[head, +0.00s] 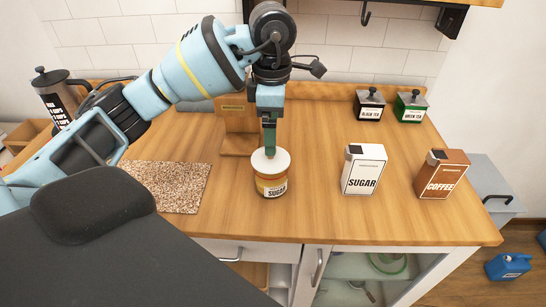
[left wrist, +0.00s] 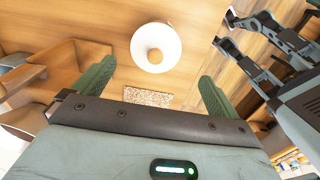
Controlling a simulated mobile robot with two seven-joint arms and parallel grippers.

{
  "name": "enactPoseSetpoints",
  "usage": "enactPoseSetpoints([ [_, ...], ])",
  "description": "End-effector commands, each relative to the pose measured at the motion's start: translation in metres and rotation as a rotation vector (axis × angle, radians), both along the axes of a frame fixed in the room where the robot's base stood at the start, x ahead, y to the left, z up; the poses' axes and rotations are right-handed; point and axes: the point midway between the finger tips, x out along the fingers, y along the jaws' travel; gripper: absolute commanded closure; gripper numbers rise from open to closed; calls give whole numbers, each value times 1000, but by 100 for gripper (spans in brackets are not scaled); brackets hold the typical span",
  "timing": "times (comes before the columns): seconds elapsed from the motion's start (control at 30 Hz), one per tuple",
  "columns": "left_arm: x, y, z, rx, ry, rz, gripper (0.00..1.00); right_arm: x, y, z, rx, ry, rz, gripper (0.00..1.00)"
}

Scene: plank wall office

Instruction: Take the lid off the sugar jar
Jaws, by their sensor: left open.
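The sugar jar (head: 271,187) is a small round yellow-brown jar labelled SUGAR, upright on the wooden counter. Its white lid (head: 275,162) sits on top; in the left wrist view the round lid (left wrist: 140,48) shows from above with a tan knob (left wrist: 155,56) at its centre. My left gripper (head: 270,150) points down over the lid. In the left wrist view its two green fingers (left wrist: 156,72) are spread apart, with the lid seen between and beyond the tips. Whether the fingers touch the lid or knob cannot be told. My right gripper is not in view.
A white SUGAR box (head: 364,172) and a brown COFFEE box (head: 441,175) stand to the right. Black tea (head: 369,105) and green tea (head: 410,107) tins are behind. A wooden stand (head: 238,143) is behind the jar, a speckled mat (head: 175,185) left, and a French press (head: 56,97) further left.

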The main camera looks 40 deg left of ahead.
Motion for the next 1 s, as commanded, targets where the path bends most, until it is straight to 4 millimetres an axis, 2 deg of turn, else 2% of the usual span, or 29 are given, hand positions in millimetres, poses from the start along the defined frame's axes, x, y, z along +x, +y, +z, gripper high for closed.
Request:
enactPoseSetpoints([
  [0.2, 0, 0, -21, 0, 2, -2, 2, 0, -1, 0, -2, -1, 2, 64],
  [0.43, 1, 2, -30, -2, 3, 0, 2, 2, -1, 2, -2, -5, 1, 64],
  [0.73, 3, 7, -68, -2, 3, -1, 2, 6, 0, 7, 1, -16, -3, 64],
  [1.0, 4, 7, -74, -1, 0, -1, 2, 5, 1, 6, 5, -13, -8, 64],
])
